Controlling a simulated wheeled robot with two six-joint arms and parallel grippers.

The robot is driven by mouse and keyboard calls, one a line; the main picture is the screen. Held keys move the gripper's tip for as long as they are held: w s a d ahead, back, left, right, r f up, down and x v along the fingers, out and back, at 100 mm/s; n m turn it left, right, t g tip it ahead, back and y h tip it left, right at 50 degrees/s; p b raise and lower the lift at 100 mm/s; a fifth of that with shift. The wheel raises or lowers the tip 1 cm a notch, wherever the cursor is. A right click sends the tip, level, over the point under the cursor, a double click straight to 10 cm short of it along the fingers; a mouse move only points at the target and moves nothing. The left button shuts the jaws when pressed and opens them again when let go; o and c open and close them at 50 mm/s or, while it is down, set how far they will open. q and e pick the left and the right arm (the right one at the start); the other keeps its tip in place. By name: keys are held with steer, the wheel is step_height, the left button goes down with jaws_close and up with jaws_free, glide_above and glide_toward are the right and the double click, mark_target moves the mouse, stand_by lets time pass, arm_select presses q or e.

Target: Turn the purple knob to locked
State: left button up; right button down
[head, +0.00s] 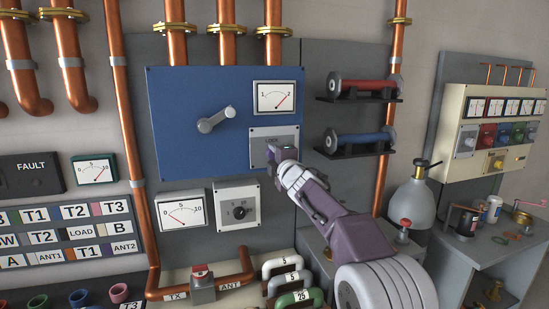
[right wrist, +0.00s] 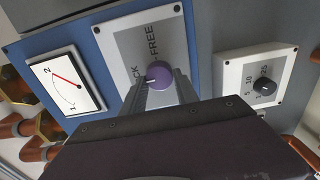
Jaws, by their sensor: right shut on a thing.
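The purple knob (right wrist: 167,68) sits on a grey plate (right wrist: 125,60) lettered LOCK and FREE. A small pale mark on the knob's lower left edge points toward the LOCK side in the right wrist view. In the head view the plate (head: 265,134) is at the lower right of the blue panel, and my gripper hides the knob. My right gripper (head: 277,155) reaches it from the lower right. In the right wrist view its two fingers (right wrist: 162,84) are shut on the knob, one on each side. My left gripper is out of view.
A dial meter (head: 276,97) is above the plate, and a grey lever (head: 215,119) is to its left. A black selector knob (head: 239,212) sits below. Shelves with red and blue cylinders (head: 362,140) jut out at right, near my right arm.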

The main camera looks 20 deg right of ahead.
stand_by(0.4)
steer(key=c, duration=0.9)
jaws_free()
steer(key=shift+s, duration=0.1)
steer(key=shift+s+f+b, duration=0.15)
steer(key=shift+s+b, duration=0.25)
steer(key=s+b, duration=0.1)
steer(key=s, duration=0.7)
steer(key=shift+d+b, duration=0.15)
steer(key=shift+b, duration=0.2)
